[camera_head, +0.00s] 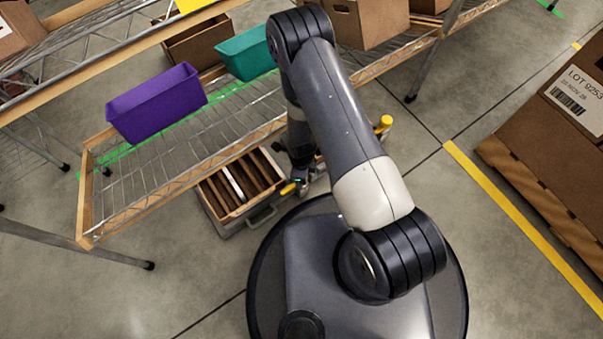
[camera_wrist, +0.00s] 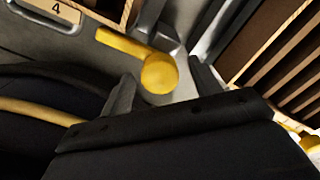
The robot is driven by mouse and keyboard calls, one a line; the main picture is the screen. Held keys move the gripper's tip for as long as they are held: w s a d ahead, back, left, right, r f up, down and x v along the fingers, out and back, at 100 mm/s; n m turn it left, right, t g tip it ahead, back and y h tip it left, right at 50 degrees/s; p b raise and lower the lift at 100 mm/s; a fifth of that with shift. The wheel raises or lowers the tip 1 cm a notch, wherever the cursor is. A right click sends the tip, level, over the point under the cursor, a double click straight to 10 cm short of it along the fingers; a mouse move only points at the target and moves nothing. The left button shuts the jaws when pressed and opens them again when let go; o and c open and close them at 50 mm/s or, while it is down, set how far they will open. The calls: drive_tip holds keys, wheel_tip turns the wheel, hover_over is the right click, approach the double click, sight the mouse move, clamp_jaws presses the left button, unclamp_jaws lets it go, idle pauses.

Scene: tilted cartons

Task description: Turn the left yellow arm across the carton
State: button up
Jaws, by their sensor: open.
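An open carton (camera_head: 229,208) with brown upright slats and one white one sits low beside the wire shelf in the head view. Its slatted inside also shows at the right of the wrist view (camera_wrist: 290,62). A yellow arm (camera_head: 288,188) shows at the carton's right side, and another yellow piece (camera_head: 384,122) stands farther right. My gripper (camera_head: 301,178) points down close to the left yellow arm. In the wrist view a yellow arm with a round end (camera_wrist: 158,73) lies between my open fingertips. I cannot tell whether they touch it.
The wire shelf (camera_head: 160,190) runs close along the carton and holds a purple bin (camera_head: 157,103) and a teal bin (camera_head: 245,53). A large labelled carton (camera_head: 575,95) on a pallet stands at the right. A plate marked 4 (camera_wrist: 56,8) shows in the wrist view.

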wheel_tip(320, 180, up, 11)
drive_tip(key=p, duration=0.4)
drive_tip(key=shift+f, duration=0.2)
drive_tip(key=shift+f, duration=0.1)
wheel_tip(320, 180, down, 11)
drive_tip(key=b, duration=0.4)
drive_tip(key=shift+r, duration=0.2)
